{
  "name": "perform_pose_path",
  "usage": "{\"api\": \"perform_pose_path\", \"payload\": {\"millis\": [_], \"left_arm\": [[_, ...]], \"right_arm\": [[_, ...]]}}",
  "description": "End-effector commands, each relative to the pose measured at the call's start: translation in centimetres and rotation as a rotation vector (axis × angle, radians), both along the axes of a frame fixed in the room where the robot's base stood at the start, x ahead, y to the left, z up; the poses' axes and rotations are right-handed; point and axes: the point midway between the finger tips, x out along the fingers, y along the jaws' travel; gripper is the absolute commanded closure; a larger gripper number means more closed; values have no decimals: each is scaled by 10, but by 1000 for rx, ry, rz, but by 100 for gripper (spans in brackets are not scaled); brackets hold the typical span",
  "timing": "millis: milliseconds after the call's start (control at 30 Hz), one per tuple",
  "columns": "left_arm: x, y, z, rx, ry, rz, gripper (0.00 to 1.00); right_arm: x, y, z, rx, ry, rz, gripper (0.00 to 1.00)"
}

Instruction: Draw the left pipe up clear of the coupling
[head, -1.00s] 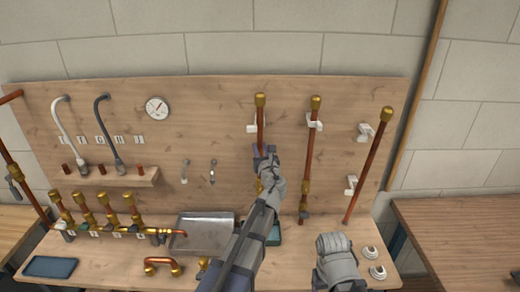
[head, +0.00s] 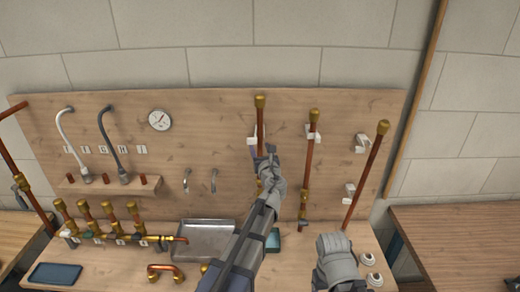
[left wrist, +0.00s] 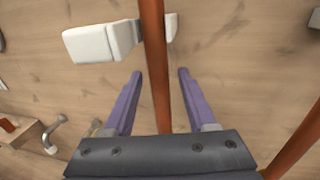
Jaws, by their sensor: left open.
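The left pipe (head: 260,117) is copper with a brass cap, standing upright at a white wall clip (head: 252,141) on the wooden board. Its lower end and the coupling are mostly hidden behind my left arm, so I cannot tell whether they touch. My left gripper (head: 266,153) is at the pipe below the clip. In the left wrist view the pipe (left wrist: 154,40) passes between the open purple fingers (left wrist: 160,73), with a gap on each side. The white clip (left wrist: 90,43) is just beyond the fingertips. My right gripper (head: 336,248) is low at the front; its jaws are unclear.
A middle pipe (head: 309,158) and a leaning right pipe (head: 366,175) stand to the right. A metal tray (head: 205,240) lies on the bench beside my left arm. Brass valves (head: 110,222) stand at left, near a copper elbow (head: 163,268).

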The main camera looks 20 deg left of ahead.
Motion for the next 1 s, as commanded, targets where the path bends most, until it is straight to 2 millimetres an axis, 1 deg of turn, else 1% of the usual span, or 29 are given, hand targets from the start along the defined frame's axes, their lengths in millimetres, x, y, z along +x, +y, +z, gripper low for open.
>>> {"api": "perform_pose_path", "payload": {"millis": [267, 367, 467, 733, 833, 1000], "left_arm": [[-4, -2, 0, -1, 0, -1, 43], [-12, -6, 0, -1, 0, -1, 43], [-25, -11, 0, -1, 0, -1, 43], [-63, -31, 0, 0, 0, -2, 43], [-69, -35, 0, 0, 0, 0, 43], [-69, -36, 0, 0, 0, 0, 43]], "right_arm": [[0, 0, 0, 0, 0, 0, 28], [0, 0, 0, 0, 0, 0, 28], [0, 0, 0, 0, 0, 0, 28], [0, 0, 0, 0, 0, 0, 28], [0, 0, 0, 0, 0, 0, 28], [0, 0, 0, 0, 0, 0, 28]]}}
